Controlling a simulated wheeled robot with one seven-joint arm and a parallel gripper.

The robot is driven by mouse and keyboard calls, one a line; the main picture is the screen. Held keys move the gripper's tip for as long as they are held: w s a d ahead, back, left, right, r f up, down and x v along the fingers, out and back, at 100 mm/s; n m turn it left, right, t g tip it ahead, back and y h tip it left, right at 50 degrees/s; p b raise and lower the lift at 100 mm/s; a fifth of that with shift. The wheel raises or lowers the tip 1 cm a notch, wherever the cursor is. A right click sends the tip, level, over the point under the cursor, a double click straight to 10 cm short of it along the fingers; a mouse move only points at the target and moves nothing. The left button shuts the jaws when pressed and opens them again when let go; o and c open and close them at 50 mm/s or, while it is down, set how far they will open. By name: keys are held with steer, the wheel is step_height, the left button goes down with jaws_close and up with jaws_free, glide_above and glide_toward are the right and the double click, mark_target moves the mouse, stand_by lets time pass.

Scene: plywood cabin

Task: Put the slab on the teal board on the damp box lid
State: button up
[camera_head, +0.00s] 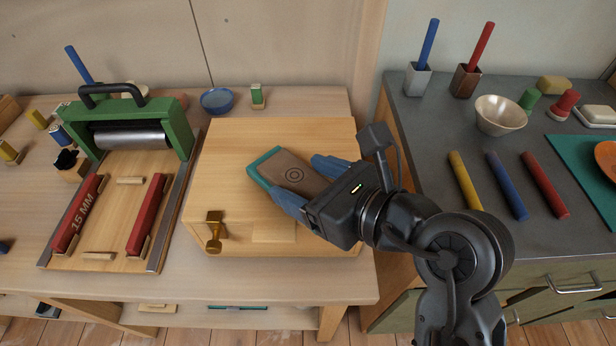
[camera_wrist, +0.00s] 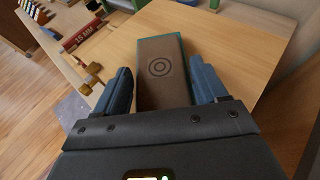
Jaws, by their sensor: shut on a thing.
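The brown slab (camera_head: 292,173), marked with concentric rings, lies flat on the teal board (camera_head: 256,166). In the wrist view the slab (camera_wrist: 160,75) covers most of the board, and a teal edge (camera_wrist: 184,50) shows along its far and right sides. My gripper (camera_head: 308,182) has its blue fingers on either side of the board and is shut on it, with the slab on top. Both are over the wooden damp box lid (camera_head: 230,150). I cannot tell whether the board touches the lid. The fingers hide part of the board's sides.
A brass catch (camera_head: 214,230) stands at the box's front left. A green roller press (camera_head: 135,130) with red rails is left of the box. A blue bowl (camera_head: 216,100) and a small green-topped item (camera_head: 257,96) stand behind. A grey counter (camera_head: 440,130) holds coloured sticks at right.

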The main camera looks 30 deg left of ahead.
steer(key=o, duration=1.3)
steer(key=shift+f, duration=0.1)
steer(key=shift+d+r, duration=0.15)
steer(key=shift+r, duration=0.1)
steer(key=v, duration=1.1)
steer(key=shift+s+d+r, duration=0.1)
steer(key=shift+d, duration=0.2)
